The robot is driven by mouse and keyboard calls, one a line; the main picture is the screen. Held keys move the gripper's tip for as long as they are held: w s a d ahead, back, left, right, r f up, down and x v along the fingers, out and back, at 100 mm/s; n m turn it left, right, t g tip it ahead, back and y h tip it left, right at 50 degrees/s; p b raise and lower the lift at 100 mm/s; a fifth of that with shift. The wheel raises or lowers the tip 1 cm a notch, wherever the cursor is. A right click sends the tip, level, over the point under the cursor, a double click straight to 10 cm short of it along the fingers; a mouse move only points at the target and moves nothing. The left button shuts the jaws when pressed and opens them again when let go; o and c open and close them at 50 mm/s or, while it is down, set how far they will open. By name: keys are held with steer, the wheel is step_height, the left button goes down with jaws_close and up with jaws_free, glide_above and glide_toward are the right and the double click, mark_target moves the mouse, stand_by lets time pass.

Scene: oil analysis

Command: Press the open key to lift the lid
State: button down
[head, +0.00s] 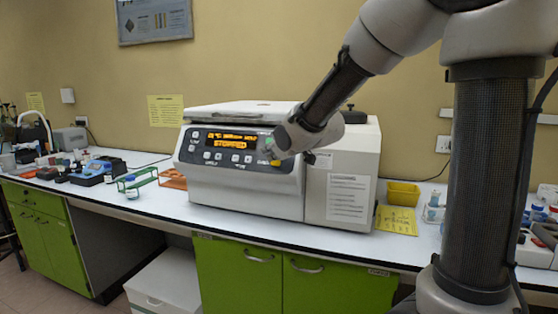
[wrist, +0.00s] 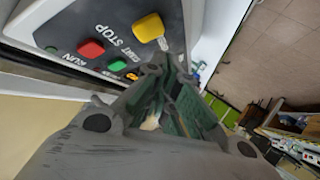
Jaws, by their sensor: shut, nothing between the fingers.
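The white benchtop machine (head: 245,187) has an amber display (head: 232,140) and a key panel on its sloped front. Its pale lid (head: 240,109) lies nearly flat on top. My gripper (head: 270,154) is at the right end of the panel, its fingers closed and empty. In the wrist view, my gripper (wrist: 168,60) points toward the panel, with its tips near a yellow key (wrist: 148,27). Red (wrist: 90,48), green (wrist: 117,65) and orange (wrist: 132,76) keys are beside it. Which key is the open key I cannot tell for sure, nor whether the tips touch one.
The machine stands on a white bench (head: 160,205) over green cabinets (head: 240,270). A green rack (head: 137,182) and an orange rack (head: 173,178) are to its left. A yellow bin (head: 403,193) and a yellow notice (head: 397,221) are to its right.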

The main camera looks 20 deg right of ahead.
steer(key=shift+w+d+f, duration=0.3)
steer(key=shift+w+f, duration=0.05)
steer(key=shift+w, duration=0.1)
stand_by(1.2)
steer(key=shift+w+d+f, duration=0.2)
steer(key=shift+w, duration=0.05)
